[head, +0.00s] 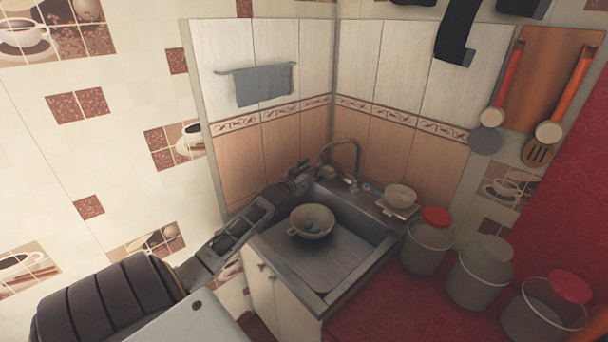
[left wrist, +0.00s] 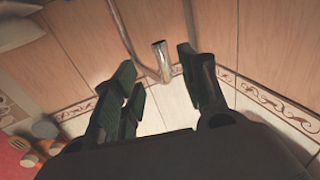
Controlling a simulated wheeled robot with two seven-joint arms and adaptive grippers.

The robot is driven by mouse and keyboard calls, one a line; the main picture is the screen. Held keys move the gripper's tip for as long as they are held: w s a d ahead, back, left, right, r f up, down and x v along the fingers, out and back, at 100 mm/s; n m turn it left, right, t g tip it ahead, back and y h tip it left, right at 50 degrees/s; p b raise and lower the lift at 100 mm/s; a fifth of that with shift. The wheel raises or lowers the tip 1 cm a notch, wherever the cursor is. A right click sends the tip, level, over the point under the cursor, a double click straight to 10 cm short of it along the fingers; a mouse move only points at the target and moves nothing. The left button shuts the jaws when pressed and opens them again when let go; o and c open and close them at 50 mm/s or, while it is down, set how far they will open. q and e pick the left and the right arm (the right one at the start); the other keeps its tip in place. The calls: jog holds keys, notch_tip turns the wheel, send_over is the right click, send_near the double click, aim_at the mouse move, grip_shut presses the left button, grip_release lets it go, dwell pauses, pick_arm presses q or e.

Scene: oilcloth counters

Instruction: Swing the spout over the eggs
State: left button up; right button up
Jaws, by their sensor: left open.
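The tap's spout (head: 350,143) is a thin metal tube that arches up at the back corner of the sink, its end toward the left rim. My left gripper (head: 301,175) is open at the sink's back left, close to the spout's end. In the left wrist view, the spout's end (left wrist: 160,52) shows between the two open fingers (left wrist: 157,66); I see no grip on it. The eggs (head: 313,225) look like small, dim, rounded shapes in a pale colander (head: 300,234) in the sink, to the front of the spout. My right gripper is out of view.
The metal sink (head: 327,268) stands in the corner against tiled walls. A small bowl (head: 400,195) sits right of the tap. Several lidded canisters, one in front (head: 425,255), line the red counter (head: 380,308). Utensils hang at the right.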

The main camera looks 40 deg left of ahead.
pick_arm(q)
jog(key=shift+s+d, duration=0.2)
jog(key=shift+s, duration=0.9)
jog(key=shift+s+d, duration=0.15)
jog(key=shift+s, duration=0.95)
